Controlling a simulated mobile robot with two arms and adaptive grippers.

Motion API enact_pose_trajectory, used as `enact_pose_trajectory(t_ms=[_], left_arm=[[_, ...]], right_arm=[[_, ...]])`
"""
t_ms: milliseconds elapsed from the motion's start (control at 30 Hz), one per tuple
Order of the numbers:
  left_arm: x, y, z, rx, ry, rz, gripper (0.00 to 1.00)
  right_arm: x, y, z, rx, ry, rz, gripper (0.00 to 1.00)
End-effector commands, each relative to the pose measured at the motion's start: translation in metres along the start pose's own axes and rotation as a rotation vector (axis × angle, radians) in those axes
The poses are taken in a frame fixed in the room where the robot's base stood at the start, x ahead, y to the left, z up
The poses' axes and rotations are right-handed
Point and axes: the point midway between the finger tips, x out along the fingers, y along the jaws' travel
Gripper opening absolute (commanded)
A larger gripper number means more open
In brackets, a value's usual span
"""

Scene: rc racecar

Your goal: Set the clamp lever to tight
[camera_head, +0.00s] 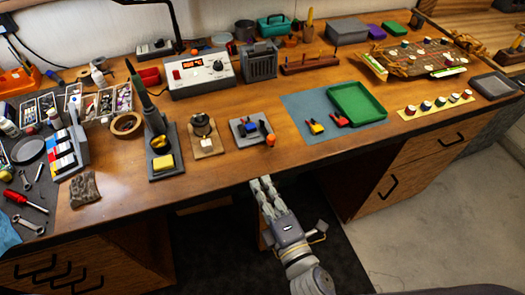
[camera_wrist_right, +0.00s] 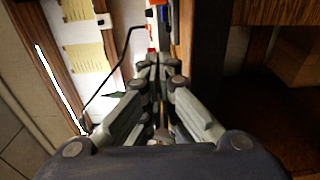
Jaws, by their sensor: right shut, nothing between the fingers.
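What looks like the clamp is a small fixture on a grey base plate (camera_head: 237,135) near the table's front edge, with a blue part (camera_head: 248,128) and an orange-red knob or lever end (camera_head: 270,140) at its right. The lever's exact setting is too small to tell. My right gripper (camera_head: 262,181) is below and in front of the table edge, under the fixture and apart from it. Its fingers are shut with nothing between them; they also show closed in the right wrist view (camera_wrist_right: 161,66). My left gripper is not in view.
Left of the fixture stand a small tan-based device (camera_head: 207,145) and a tall grey stand with a yellow block (camera_head: 163,162). To the right lies a blue-grey mat (camera_head: 297,104) with a green tray (camera_head: 357,89). The wooden table edge (camera_head: 230,183) lies just above my fingers.

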Motion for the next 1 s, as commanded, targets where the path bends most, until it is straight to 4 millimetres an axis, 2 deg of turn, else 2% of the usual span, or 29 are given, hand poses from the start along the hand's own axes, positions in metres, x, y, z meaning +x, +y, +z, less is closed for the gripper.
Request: enact_pose_trajectory(t_ms=[467, 600, 700, 1000], left_arm=[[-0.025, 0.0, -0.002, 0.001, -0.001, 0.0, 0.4], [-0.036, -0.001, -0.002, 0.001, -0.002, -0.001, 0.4], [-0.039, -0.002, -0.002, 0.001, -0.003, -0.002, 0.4], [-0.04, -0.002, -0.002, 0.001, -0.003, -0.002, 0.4]], right_arm=[[0.086, 0.004, 0.0, 0.0, 0.0, 0.003, 0.0], [0.09, 0.004, 0.022, -0.002, 0.0, -0.001, 0.0], [0.092, 0.003, 0.032, -0.002, 0.001, 0.0, 0.0], [0.094, 0.0, 0.039, 0.001, 0.001, 0.0, 0.0]])
